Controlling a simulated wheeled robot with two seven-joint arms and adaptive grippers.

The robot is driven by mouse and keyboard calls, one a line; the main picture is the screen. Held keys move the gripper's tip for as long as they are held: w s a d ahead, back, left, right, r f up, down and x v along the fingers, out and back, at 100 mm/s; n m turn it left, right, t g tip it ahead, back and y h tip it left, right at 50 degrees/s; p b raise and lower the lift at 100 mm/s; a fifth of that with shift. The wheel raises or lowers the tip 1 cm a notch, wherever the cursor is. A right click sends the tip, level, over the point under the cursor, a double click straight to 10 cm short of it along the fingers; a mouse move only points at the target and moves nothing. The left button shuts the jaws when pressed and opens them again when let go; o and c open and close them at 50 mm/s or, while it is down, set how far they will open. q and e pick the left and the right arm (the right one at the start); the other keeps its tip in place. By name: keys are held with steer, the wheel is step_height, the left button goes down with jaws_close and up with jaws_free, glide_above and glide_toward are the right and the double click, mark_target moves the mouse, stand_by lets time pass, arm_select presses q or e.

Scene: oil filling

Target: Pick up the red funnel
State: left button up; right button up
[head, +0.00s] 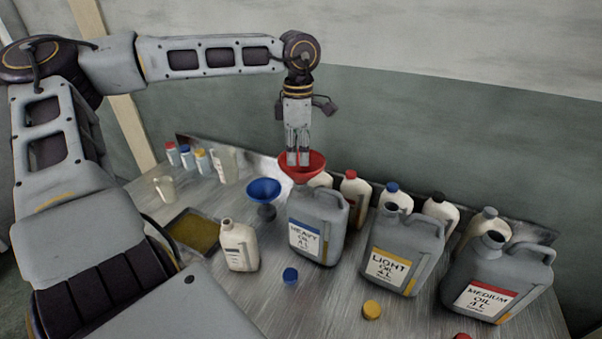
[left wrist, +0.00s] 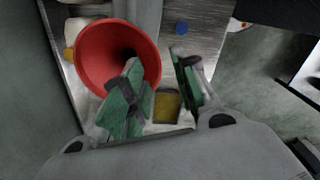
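My left gripper (head: 298,164) points down at the funnel's mouth. In the left wrist view, the red funnel (left wrist: 92,62) fills the upper left. The left gripper (left wrist: 158,78) has its fingers apart there, with a visible gap. One finger overlaps the funnel's mouth and the other is outside its rim, so part of the rim lies between them. Contact cannot be told. My right gripper is not in view.
A blue funnel (head: 264,190) stands left of the heavy oil jug. Light (head: 398,254) and medium oil jugs (head: 497,283) stand to the right. Several white bottles line the back wall. A tray (head: 192,232) lies at left. Loose caps (head: 290,275) lie in front.

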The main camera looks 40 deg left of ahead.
mark_target(300, 174)
arm_select(q)
steer(key=shift+f, duration=0.3)
steer(key=shift+w+f+p, duration=0.15)
steer(key=shift+f+p, duration=0.2)
steer(key=shift+f, duration=0.95)
steer(key=shift+w+f+p, duration=0.1)
steer(key=shift+f+p, duration=0.25)
steer(key=shift+f, duration=0.95)
jaws_close()
